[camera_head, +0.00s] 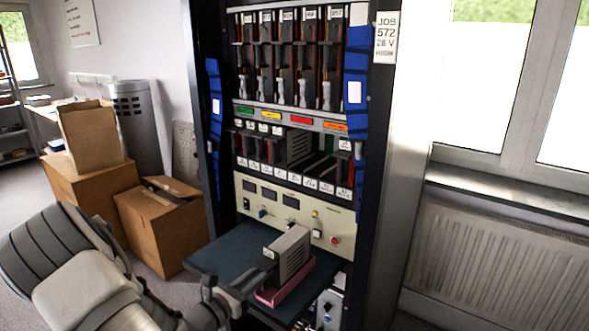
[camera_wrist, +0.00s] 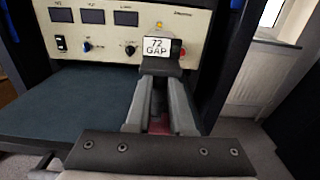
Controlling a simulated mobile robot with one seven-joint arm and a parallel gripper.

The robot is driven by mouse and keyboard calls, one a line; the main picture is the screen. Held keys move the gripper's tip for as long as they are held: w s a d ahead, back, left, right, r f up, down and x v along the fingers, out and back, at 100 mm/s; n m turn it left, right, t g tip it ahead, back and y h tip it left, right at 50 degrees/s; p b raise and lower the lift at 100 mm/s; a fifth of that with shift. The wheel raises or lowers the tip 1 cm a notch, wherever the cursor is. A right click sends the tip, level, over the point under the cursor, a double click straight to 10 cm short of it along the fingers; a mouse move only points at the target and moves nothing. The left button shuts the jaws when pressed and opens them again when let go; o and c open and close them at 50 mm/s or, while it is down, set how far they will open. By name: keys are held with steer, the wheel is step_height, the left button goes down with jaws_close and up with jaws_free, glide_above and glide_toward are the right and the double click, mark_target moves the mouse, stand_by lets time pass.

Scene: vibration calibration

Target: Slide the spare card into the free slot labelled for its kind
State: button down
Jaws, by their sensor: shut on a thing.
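The spare card is a grey module with a vented side (camera_head: 291,252). It stands upright at the pink holder (camera_head: 282,288) on the dark pull-out shelf (camera_head: 228,250). My gripper (camera_head: 262,284) is shut on the card's front end. The slot labels are too small to read.
A cream control panel (camera_head: 290,210) with knobs and displays lies between shelf and card row. An upper row of modules (camera_head: 290,75) fills the rack above. Blue straps (camera_head: 357,95) edge the bay. Cardboard boxes (camera_head: 160,225) stand left; a radiator (camera_head: 495,255) is right.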

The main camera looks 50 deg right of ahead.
step_height(320, 180, up, 3)
steer(key=shift+r+p, duration=0.15)
steer(key=shift+p, duration=1.1)
